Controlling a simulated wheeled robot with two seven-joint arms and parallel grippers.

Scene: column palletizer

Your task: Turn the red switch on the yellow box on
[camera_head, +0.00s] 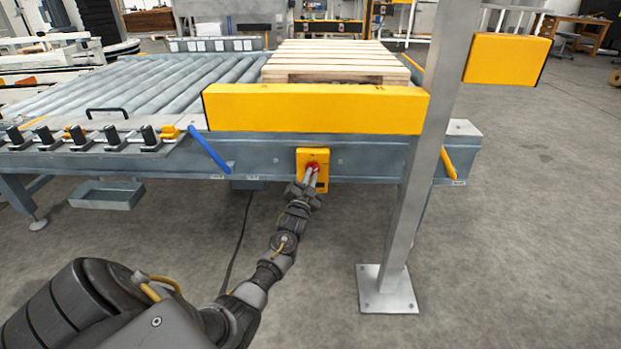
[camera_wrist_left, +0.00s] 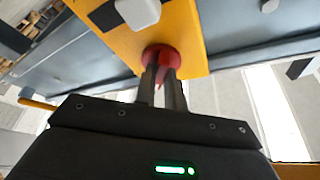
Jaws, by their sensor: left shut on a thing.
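The yellow box (camera_head: 315,157) is mounted on the side of the blue-grey conveyor frame in the head view. It also fills the upper middle of the left wrist view (camera_wrist_left: 193,35). The red switch (camera_wrist_left: 174,56) is a round red knob on its face, partly hidden by my fingers. My left gripper (camera_head: 312,175) reaches up to the box from below and its two fingers are shut on the red switch. In the left wrist view the fingers (camera_wrist_left: 163,75) lie close together over the knob. My right gripper is in neither view.
A grey upright post (camera_head: 410,190) stands just right of the box. A yellow beam (camera_head: 315,108) runs above the box. A wooden pallet (camera_head: 335,64) lies on the roller conveyor (camera_head: 170,82). A blue bar (camera_head: 208,150) hangs to the left. The floor in front is clear.

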